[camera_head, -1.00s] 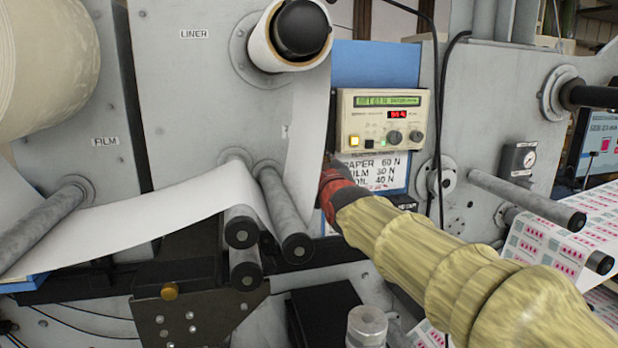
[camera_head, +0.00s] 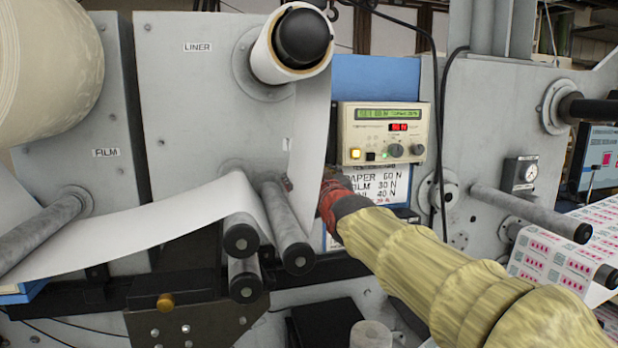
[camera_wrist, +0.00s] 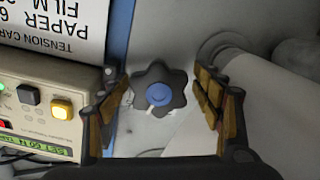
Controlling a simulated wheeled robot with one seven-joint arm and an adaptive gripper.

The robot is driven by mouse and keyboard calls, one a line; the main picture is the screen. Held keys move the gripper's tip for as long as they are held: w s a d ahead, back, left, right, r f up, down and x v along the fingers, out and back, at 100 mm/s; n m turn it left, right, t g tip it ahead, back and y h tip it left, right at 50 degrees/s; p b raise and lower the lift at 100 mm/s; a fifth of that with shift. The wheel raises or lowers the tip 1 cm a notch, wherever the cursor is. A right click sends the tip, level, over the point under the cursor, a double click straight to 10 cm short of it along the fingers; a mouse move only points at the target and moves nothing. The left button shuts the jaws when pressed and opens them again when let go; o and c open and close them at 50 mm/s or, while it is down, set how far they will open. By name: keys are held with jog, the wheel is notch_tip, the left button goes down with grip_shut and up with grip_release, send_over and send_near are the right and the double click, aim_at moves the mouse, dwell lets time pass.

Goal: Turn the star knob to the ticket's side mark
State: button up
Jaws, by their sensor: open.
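The star knob (camera_wrist: 158,88) is dark and lobed with a blue centre cap, seen in the wrist view against a grey panel. My gripper (camera_wrist: 162,100) is open, with one finger to each side of the knob and visible gaps between. Small white marks show at the knob's lower edge; I cannot tell which belong to the knob or the panel. In the head view the knob is hidden, and my red wrist (camera_head: 332,190) reaches in behind the white web. A tension card (camera_head: 395,185) reads PAPER 60 N, with FILM and another line below. I cannot make out a separate ticket.
A beige control box (camera_head: 382,133) with a green display, small dials and a lit yellow button sits above the card, close to one finger in the wrist view. The white web (camera_head: 130,223) and grey rollers (camera_head: 287,228) lie left of my wrist.

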jog(key=shift+s, duration=0.1)
jog(key=s+d, duration=0.1)
jog(key=s, duration=0.6)
jog(key=shift+s+d, duration=0.3)
dwell(0.4)
